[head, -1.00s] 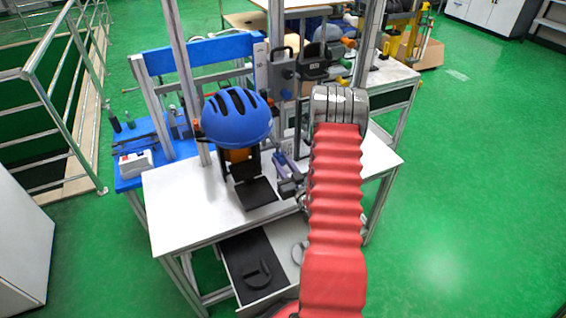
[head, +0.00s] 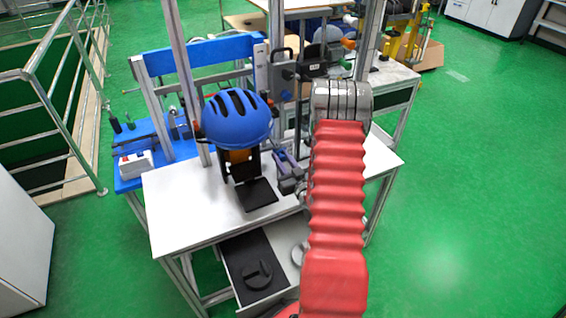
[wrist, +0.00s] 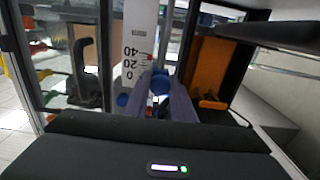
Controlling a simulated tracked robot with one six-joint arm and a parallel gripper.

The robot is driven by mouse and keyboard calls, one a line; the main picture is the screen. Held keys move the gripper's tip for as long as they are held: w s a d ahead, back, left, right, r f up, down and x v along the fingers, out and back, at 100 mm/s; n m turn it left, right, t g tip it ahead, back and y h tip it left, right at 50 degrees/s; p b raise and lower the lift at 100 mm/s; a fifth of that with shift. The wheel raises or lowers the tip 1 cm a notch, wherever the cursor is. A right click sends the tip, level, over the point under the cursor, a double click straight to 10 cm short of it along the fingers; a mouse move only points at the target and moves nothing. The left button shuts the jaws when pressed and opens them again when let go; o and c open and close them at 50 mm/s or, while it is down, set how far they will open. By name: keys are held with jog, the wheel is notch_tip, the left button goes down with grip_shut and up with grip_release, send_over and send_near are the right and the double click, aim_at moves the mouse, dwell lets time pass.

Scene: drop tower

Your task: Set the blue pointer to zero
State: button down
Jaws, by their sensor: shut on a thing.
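The white scale (wrist: 140,35) stands upright in the wrist view, with numerals including 20 and 40. It also shows in the head view (head: 261,68), too small to read. The blue pointer's round knob (wrist: 160,82) is at the right edge of the scale. My gripper (wrist: 161,86) is shut on this knob, one finger on each side. A second blue round piece (wrist: 122,100) shows left of the fingers. The pointer's exact reading is hard to tell. In the head view my gripper (head: 284,160) is beside the helmet's stand, its tips partly unclear.
A blue helmet (head: 237,117) sits on a stand on the white table (head: 180,205), close left of my gripper. An open drawer (head: 257,285) is below. Metal uprights (head: 366,40) rise close to my arm. An orange block (wrist: 208,75) is right of the fingers.

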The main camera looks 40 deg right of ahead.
jog(key=shift+r, duration=0.35)
jog(key=c, duration=1.5)
grip_release()
jog(key=shift+f, duration=0.1)
jog(key=v, duration=1.3)
jog(key=shift+s+a, duration=0.15)
jog(key=shift+s, duration=0.2)
